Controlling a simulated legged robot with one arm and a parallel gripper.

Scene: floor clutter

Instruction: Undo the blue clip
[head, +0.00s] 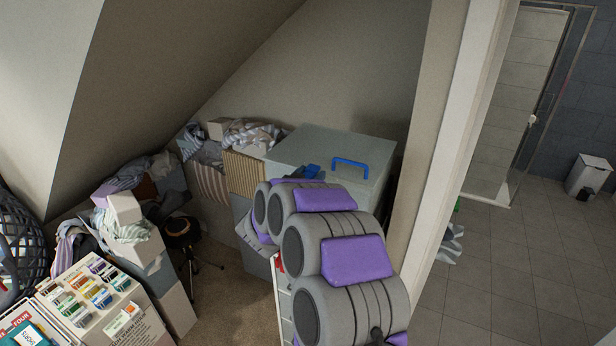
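A grey box with a flat lid (335,145) stands against the back wall under the sloping ceiling. A blue handle (350,166) arches up from its lid. A smaller blue piece (310,171), perhaps the blue clip, shows at the box's near edge, left of the handle. My grey and purple arm reaches up towards the box from the bottom and covers much of its front. The far end of my arm is beside the small blue piece. I cannot make out the gripper fingers, or whether they touch the piece.
Piled clothes and boxes (215,150) crowd the left of the box. A tripod (190,245) stands on the carpet. A display of small packets (95,290) is at the lower left. A wall edge (450,150) rises right of the box, with open tiled floor (500,270) beyond.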

